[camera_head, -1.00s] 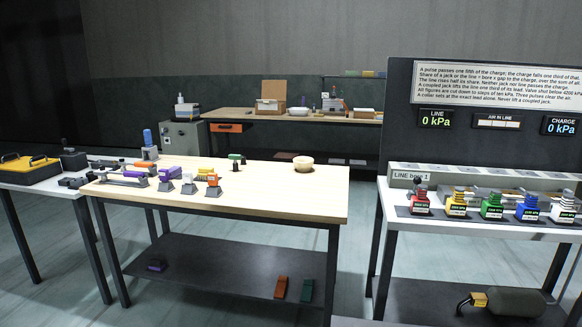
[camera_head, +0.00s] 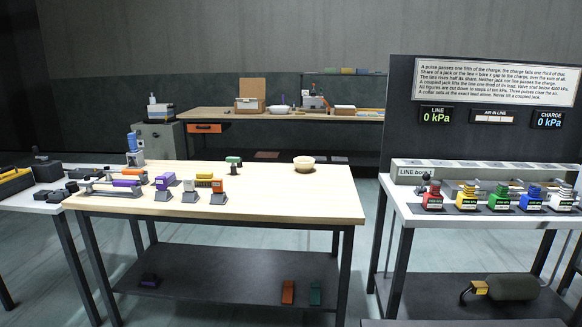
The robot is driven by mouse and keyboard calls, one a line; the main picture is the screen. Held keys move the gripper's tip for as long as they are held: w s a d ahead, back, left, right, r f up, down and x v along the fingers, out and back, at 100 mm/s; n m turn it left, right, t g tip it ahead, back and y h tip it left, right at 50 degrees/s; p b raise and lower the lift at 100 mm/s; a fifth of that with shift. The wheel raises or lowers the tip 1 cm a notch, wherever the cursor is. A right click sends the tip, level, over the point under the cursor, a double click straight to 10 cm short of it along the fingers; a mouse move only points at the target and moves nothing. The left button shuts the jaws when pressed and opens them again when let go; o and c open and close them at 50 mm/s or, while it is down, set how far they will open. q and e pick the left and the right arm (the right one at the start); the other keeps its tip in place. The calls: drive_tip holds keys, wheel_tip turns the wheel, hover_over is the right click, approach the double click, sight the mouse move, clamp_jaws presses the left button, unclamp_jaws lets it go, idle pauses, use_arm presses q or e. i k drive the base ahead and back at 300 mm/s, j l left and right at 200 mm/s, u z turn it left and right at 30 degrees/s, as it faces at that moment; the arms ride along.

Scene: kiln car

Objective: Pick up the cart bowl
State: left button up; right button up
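A small cream bowl (camera_head: 303,164) stands upright on the light wooden top of the middle table (camera_head: 290,200), towards its back right. Nothing touches it and the wood around it is bare. A second, paler bowl (camera_head: 278,110) stands on the far workbench at the back. I cannot tell from this view which bowl is the cart bowl. Neither of my grippers shows in the view.
Purple, orange, yellow and grey blocks (camera_head: 165,181) crowd the table's left part; a green piece (camera_head: 233,161) stands further back. The right bench (camera_head: 400,207) carries several coloured jacks (camera_head: 467,195) below a sign panel (camera_head: 498,86). A floor gap separates both tables.

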sight(303, 165)
drive_tip(key=i+j, duration=0.15)
drive_tip(key=j, duration=0.15)
drive_tip(key=i+j, duration=0.15)
drive_tip(key=j, duration=0.15)
drive_tip(key=i+j+u, duration=0.1)
drive_tip(key=j, duration=0.2)
drive_tip(key=i+j, duration=0.2)
drive_tip(key=i, duration=0.35)
drive_tip(key=i+j+u, duration=0.1)
drive_tip(key=i+j, duration=0.15)
drive_tip(key=i, duration=0.3)
